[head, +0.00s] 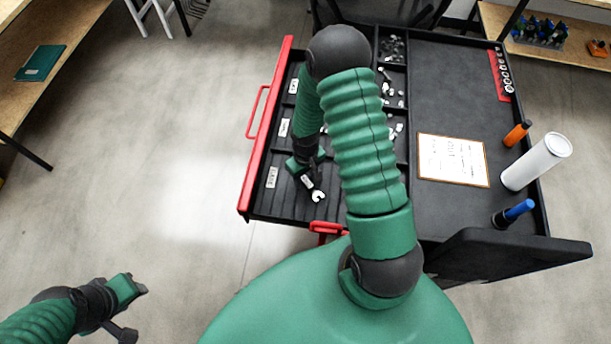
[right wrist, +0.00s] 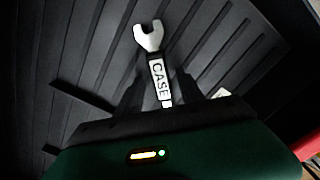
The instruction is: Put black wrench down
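The black wrench (head: 314,190) has a silver open jaw and a white label on its dark handle. It is over the ribbed black floor of the open drawer (head: 258,205), in the front compartment. In the right wrist view the wrench (right wrist: 158,68) points away from me, its label reading "CASE". My right gripper (head: 304,166) reaches down over the handle end. The handle's rear end is hidden by the gripper. My left gripper (head: 132,308) is at lower left, away from the drawer, with nothing visible in it.
The drawer has a red front (head: 268,120) and labelled compartments with small metal parts. To the right, the black cart top holds a framed paper (head: 453,160), a white cylinder (head: 536,162), an orange bottle (head: 516,133) and a blue one (head: 514,212). Floor at left is clear.

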